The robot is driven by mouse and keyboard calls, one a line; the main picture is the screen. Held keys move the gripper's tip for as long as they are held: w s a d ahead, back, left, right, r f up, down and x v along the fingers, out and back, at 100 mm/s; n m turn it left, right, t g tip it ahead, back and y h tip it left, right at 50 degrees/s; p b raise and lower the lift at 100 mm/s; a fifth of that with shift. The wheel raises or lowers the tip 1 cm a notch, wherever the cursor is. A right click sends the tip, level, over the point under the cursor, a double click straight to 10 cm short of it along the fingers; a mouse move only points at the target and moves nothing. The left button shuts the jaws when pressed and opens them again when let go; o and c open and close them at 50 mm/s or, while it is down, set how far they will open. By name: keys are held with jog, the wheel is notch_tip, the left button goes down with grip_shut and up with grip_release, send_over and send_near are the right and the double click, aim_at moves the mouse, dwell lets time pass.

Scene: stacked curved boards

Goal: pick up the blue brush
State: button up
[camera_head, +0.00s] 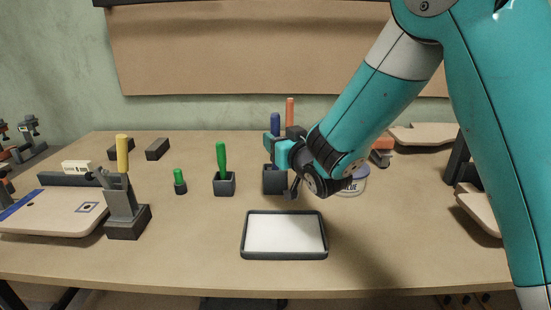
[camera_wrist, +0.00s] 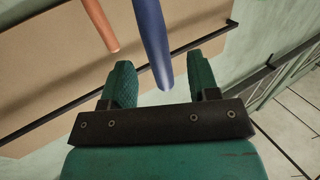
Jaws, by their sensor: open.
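The blue brush (camera_head: 275,122) stands upright at the middle of the table, its blue handle showing above my gripper. Its lower part is hidden behind my gripper, above a dark square holder (camera_head: 275,182). My gripper (camera_head: 275,150) is open and level with the lower handle. In the wrist view the blue handle (camera_wrist: 153,40) comes down from the top edge into the gap between the two green fingers of my gripper (camera_wrist: 161,82). It shows clear of both fingers. How deep it sits between them I cannot tell.
An orange handle (camera_head: 290,111) stands close behind and right of the blue one. A green brush (camera_head: 221,158) in a holder is to the left. A white-bottomed tray (camera_head: 284,232) lies in front. A round tub (camera_head: 352,182) is partly hidden by my arm.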

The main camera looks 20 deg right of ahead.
jog(key=w, duration=0.1)
jog(key=w+p, duration=0.1)
jog(key=w, duration=0.3)
jog(key=shift+a+f+p, duration=0.2)
jog(key=shift+a+p, duration=0.1)
jog(key=shift+p, duration=0.1)
jog(key=shift+c, duration=0.5)
jog(key=c, duration=0.9)
